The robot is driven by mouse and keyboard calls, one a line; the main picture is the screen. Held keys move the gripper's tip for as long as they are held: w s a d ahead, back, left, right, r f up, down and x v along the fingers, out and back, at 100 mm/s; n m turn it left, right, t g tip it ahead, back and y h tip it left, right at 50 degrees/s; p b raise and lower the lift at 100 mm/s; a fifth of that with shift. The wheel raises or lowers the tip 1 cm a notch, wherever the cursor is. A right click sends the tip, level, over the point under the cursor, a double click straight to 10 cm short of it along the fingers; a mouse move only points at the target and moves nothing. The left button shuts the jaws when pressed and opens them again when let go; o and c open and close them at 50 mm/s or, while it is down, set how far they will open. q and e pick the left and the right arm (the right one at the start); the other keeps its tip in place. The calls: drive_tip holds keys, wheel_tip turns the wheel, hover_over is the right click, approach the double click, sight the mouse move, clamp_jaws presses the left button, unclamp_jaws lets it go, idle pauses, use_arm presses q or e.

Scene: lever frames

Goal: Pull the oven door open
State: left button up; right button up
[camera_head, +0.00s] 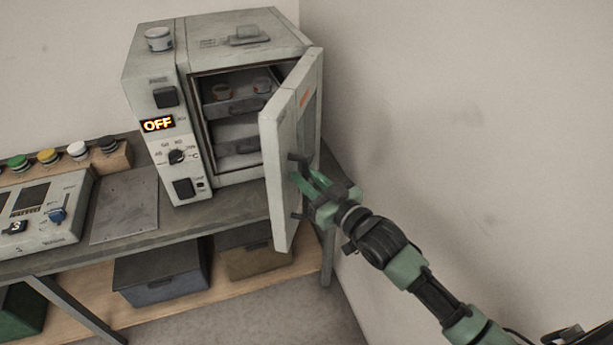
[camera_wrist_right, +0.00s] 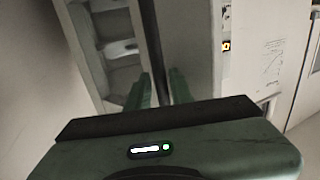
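The oven (camera_head: 240,45) is a pale box on the bench, with an "OFF" display. Its door (camera_head: 285,135) is hinged on the right and stands well open, swung out toward me. The inside with its shelves (camera_head: 235,130) is in view. My right gripper (camera_head: 303,184) is at the door's outer face, with its fingers on either side of the dark vertical handle (camera_head: 295,215). In the right wrist view the handle bar (camera_wrist_right: 150,45) runs between the two green fingers (camera_wrist_right: 159,88), which look closed around it. My left gripper is not in view.
A control panel (camera_head: 40,215) and a row of coloured buttons (camera_head: 62,155) lie left of the oven. A grey plate (camera_head: 125,208) lies on the bench (camera_head: 225,211). Bins (camera_head: 160,275) stand on the shelf below. A wall (camera_head: 450,110) is close on the right.

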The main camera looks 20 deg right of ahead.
drive_tip(key=b+v, duration=0.2)
drive_tip(key=v, duration=0.5)
drive_tip(key=shift+s+d, duration=0.2)
drive_tip(key=shift+s, duration=0.15)
